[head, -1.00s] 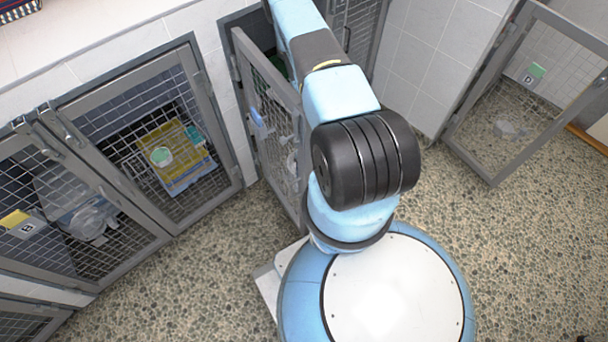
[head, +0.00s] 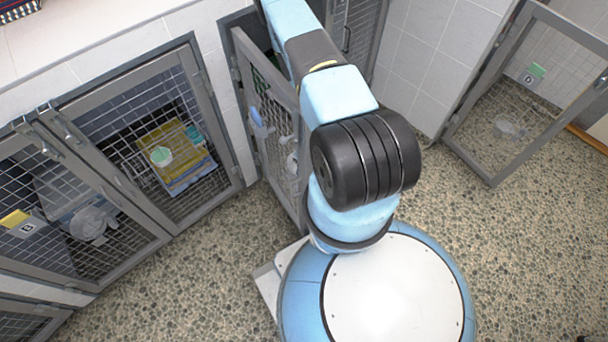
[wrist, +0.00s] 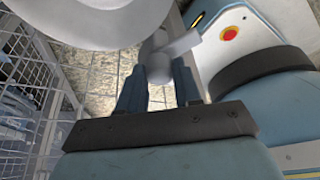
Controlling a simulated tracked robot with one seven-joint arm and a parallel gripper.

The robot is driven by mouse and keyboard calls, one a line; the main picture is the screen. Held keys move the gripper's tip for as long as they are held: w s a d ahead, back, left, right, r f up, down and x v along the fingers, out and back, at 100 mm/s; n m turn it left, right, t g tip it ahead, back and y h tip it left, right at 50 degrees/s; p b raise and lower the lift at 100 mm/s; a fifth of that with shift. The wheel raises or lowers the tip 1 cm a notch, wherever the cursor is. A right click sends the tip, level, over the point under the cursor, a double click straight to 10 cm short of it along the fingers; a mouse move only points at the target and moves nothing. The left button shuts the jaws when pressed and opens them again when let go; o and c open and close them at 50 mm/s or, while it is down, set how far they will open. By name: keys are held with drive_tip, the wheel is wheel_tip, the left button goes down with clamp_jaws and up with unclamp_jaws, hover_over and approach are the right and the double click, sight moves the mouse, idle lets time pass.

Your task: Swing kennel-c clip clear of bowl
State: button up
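In the wrist view a pale grey clip (wrist: 160,66) with a rounded knob and a short lever is at my fingertips. My gripper (wrist: 160,82) has its two fingers apart, one on each side of the knob. I cannot tell whether they press on it. A large pale bowl (wrist: 85,22) fills the upper left, close to the clip; whether they touch is unclear.
A wire mesh panel (wrist: 25,100) runs close along the left in the wrist view. In the head view, shut kennels stand at left, one tagged B (head: 27,227). A mesh door tagged D (head: 532,75) stands at right. Speckled floor (head: 185,290) is open in front.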

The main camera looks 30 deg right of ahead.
drive_tip(key=o, duration=0.5)
drive_tip(key=shift+c, duration=0.2)
drive_tip(key=v, duration=1.3)
drive_tip(key=shift+r, duration=0.35)
